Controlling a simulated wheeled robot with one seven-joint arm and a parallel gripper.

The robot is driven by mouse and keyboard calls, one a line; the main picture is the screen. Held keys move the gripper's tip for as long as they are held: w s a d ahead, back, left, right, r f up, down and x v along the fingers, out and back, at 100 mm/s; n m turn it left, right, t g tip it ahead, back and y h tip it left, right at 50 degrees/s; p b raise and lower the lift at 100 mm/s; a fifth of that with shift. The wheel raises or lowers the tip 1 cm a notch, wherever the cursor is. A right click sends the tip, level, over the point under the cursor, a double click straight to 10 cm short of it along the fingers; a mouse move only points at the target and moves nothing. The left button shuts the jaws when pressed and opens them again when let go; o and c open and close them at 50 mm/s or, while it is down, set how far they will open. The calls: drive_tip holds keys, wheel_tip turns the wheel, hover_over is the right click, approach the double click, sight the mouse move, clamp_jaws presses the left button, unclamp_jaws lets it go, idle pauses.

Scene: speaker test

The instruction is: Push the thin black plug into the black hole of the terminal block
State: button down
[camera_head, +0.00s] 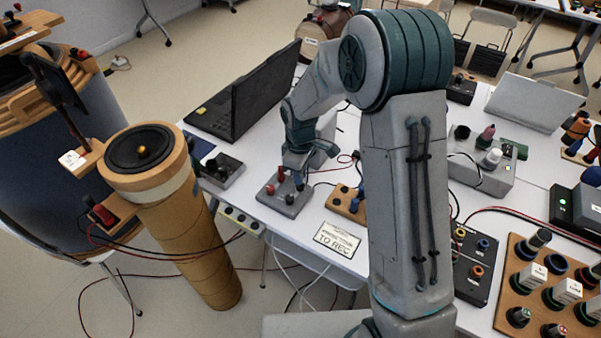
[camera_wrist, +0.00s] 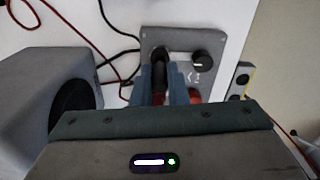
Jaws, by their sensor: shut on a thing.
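The terminal block (camera_head: 283,203) is a low grey box on the white table, with red posts and a black knob on top. In the wrist view its grey top plate (camera_wrist: 180,36) shows the black knob (camera_wrist: 202,61) and a red part beside my fingers. My gripper (camera_head: 299,181) points down over the block's far right part. In the wrist view my blue fingers (camera_wrist: 163,77) are shut on the thin black plug (camera_wrist: 159,62), whose far end is over the plate. The black hole is not clearly visible, and I cannot tell whether the plug is in it.
A grey speaker box (camera_wrist: 45,85) stands close beside my gripper. Black and red cables lie around the block. A wooden block with blue and dark posts (camera_head: 346,201) is to its right, a label card (camera_head: 337,238) in front, and an open laptop (camera_head: 250,95) behind.

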drive_tip(key=shift+f+b, duration=0.6)
drive_tip(key=shift+f, duration=0.25)
drive_tip(key=c, duration=1.3)
unclamp_jaws()
drive_tip(key=shift+c, duration=0.2)
drive_tip(key=shift+r+p, duration=2.6)
drive_tip(key=shift+r, duration=1.2)
